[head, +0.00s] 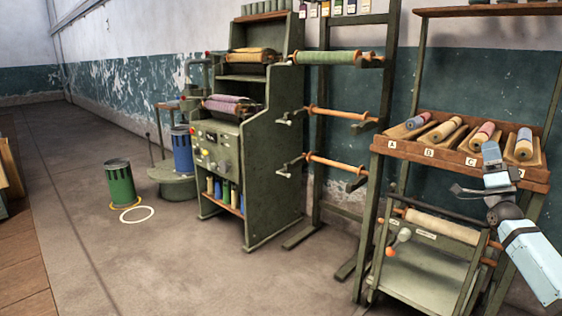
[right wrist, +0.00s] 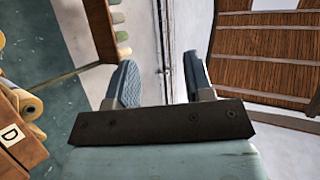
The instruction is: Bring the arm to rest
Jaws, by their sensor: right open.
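My right gripper (head: 490,152) is in front of the wooden tray at the right of the head view, with its pale blue arm coming in from the lower right. In the right wrist view its two blue-grey fingers stand apart with nothing between them (right wrist: 160,82), so it is open and empty. It overlaps the right part of the tray in the head view; I cannot tell if it touches. My left gripper is in neither view.
The wooden tray (head: 400,149) holds several rolls above a green cart (head: 425,275). A green machine (head: 275,150) and a rack with rollers (head: 320,210) stand left of it. A green can (head: 120,185) stands on the floor. The floor (head: 180,270) at front left is clear.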

